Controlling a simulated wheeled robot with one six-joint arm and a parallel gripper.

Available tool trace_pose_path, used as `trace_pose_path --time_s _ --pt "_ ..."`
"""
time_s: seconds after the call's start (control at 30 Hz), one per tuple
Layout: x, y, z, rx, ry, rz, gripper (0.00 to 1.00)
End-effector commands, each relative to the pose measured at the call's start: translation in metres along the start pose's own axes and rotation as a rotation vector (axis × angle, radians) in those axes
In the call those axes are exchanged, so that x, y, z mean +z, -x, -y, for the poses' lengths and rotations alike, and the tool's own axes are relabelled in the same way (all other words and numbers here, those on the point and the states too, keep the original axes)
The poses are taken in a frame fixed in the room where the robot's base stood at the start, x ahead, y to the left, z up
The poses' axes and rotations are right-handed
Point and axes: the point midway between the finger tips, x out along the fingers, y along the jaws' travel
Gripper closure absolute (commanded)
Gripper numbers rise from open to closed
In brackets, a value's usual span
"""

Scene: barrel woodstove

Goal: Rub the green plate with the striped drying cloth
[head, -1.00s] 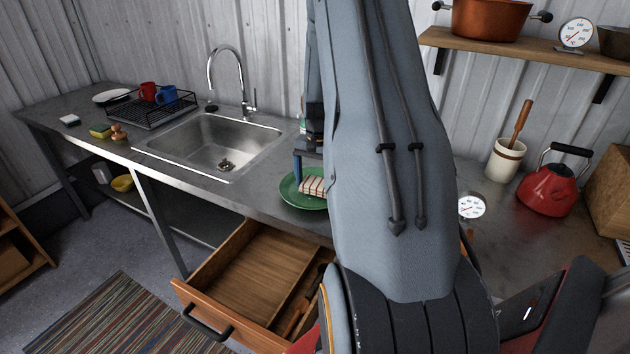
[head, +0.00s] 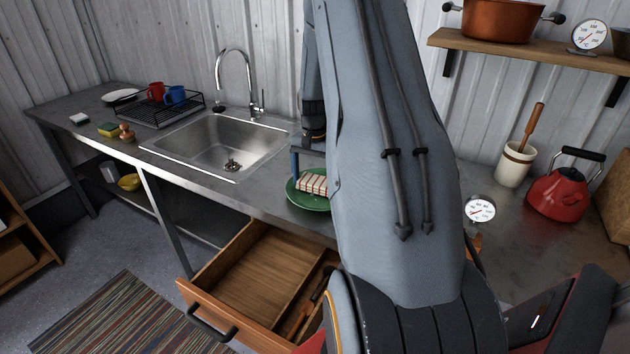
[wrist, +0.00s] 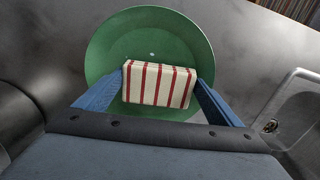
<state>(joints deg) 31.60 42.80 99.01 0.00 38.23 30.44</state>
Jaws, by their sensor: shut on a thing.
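The green plate (head: 306,202) lies on the metal counter to the right of the sink, partly hidden by my arm in the head view. In the wrist view the plate (wrist: 120,45) fills the upper middle, with a small pale spot near its centre. The striped drying cloth (head: 312,183), folded into a white block with red stripes, is over the plate. My gripper (wrist: 157,92) is shut on the cloth (wrist: 158,84), one blue finger on each side. The cloth overlaps the near part of the plate; I cannot tell whether it touches it.
An open wooden drawer (head: 250,275) juts out below the plate. The sink (head: 215,145) is to the left, with a dish rack (head: 160,110) beyond it. A dial thermometer (head: 480,209), a crock (head: 513,163) and a red kettle (head: 558,192) stand to the right.

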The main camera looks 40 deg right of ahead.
Motion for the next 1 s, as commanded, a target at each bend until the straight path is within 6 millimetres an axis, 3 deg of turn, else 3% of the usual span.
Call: trace_pose_path --time_s 0.6,1.0 --pt "0.000 0.055 0.000 -0.001 0.000 -0.002 0.30" --pt "0.000 0.058 0.000 -0.001 0.000 -0.001 0.30"
